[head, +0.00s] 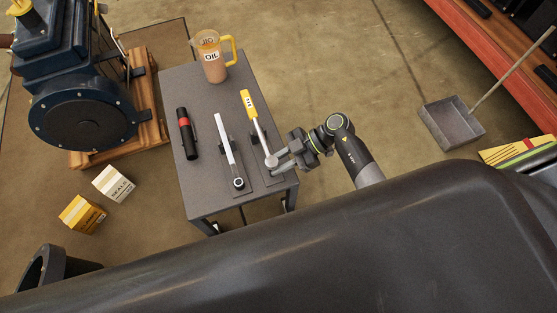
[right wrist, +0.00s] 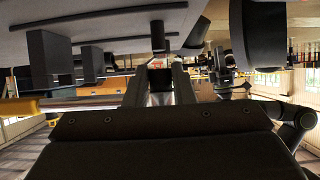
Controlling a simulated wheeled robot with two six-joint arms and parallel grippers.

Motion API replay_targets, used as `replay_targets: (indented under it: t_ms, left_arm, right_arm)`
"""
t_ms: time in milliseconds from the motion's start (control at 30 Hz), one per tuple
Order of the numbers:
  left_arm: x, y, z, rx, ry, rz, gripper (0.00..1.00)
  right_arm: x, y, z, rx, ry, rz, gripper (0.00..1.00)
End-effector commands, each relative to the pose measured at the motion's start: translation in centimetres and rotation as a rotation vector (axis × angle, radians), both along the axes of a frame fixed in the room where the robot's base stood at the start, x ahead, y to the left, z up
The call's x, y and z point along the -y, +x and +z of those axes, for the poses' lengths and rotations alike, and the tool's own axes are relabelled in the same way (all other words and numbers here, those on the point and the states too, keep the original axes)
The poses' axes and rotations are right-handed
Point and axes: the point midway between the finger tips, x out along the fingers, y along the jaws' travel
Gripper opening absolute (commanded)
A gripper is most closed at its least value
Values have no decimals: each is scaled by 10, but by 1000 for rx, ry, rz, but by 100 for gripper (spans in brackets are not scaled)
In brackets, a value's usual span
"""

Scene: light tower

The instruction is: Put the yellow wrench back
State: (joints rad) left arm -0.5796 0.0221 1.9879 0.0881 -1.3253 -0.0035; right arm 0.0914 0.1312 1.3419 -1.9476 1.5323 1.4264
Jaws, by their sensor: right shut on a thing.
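The yellow wrench (head: 251,104), with a yellow handle and a bare metal shaft, is over the right side of the grey table (head: 183,86). Its handle points to the far side. My right gripper (head: 274,161) is shut on its metal near end. In the right wrist view the wrench (right wrist: 72,102) runs out to the left from my gripper fingers (right wrist: 160,88), close to dark holder posts (right wrist: 90,62). I cannot tell whether it rests in the holder or hangs just above it. My left gripper is not in view.
A silver wrench (head: 227,143) lies just left of the yellow one. A black flashlight (head: 186,131) with a red band is further left. An oil jug (head: 211,62) stands at the table's far end. Boxes (head: 112,183) and a dustpan (head: 451,122) are on the floor.

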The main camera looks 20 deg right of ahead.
Motion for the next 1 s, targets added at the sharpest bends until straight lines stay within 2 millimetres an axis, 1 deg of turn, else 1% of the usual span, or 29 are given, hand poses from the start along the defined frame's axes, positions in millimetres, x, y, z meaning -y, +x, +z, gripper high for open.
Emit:
replay_targets:
  t_ms: [233, 567, 1000]
  left_arm:
    - [-1, 0, -1, -2, 2, -1, 37]
    - [-1, 0, 6, -2, 2, -1, 37]
    - [-1, 0, 6, -2, 2, -1, 37]
  right_arm:
    - [-1, 1, 2, 3, 2, 1, 0]
    - [-1, 0, 3, 3, 2, 1, 0]
    - [-1, 0, 2, 3, 2, 1, 0]
